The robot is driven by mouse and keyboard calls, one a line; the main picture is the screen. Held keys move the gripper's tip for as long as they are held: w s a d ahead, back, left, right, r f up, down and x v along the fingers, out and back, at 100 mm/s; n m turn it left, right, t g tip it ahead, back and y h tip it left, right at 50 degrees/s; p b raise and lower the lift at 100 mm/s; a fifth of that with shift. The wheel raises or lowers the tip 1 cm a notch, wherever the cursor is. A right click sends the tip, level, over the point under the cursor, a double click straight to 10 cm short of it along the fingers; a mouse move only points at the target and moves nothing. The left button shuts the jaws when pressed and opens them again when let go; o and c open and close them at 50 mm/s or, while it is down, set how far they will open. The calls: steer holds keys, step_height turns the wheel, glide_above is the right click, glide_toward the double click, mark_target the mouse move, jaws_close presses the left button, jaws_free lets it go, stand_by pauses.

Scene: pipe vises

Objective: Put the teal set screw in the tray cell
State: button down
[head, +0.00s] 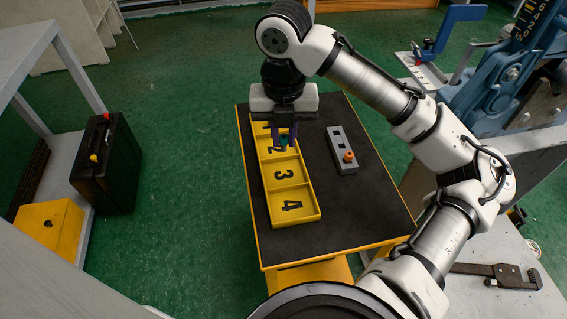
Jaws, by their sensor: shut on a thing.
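My gripper (284,136) points down over the yellow tray and is shut on the small teal set screw (284,141). The yellow tray (310,192) has a row of cells marked with numbers; 2, 3 and 4 are readable. The screw appears over the cell marked 2. I cannot tell whether the screw touches the tray. The far end of the tray is partly hidden behind my gripper.
A grey block (336,144) with an orange piece (348,156) stands right of the tray on the black-topped table (340,225). The table's front right area is clear. A black case (105,165) and yellow box (48,228) are at left.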

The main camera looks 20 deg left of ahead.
mark_target(283, 137)
step_height(283, 137, down, 8)
steer(key=shift+f+b, duration=0.1)
steer(key=shift+b, duration=0.4)
steer(key=shift+f, duration=0.2)
steer(key=c, duration=1.3)
jaws_free()
steer(key=shift+r, duration=0.1)
steer(key=shift+c, duration=0.2)
step_height(283, 137, up, 12)
steer(key=shift+r+p, duration=0.2)
steer(key=shift+p, duration=0.75)
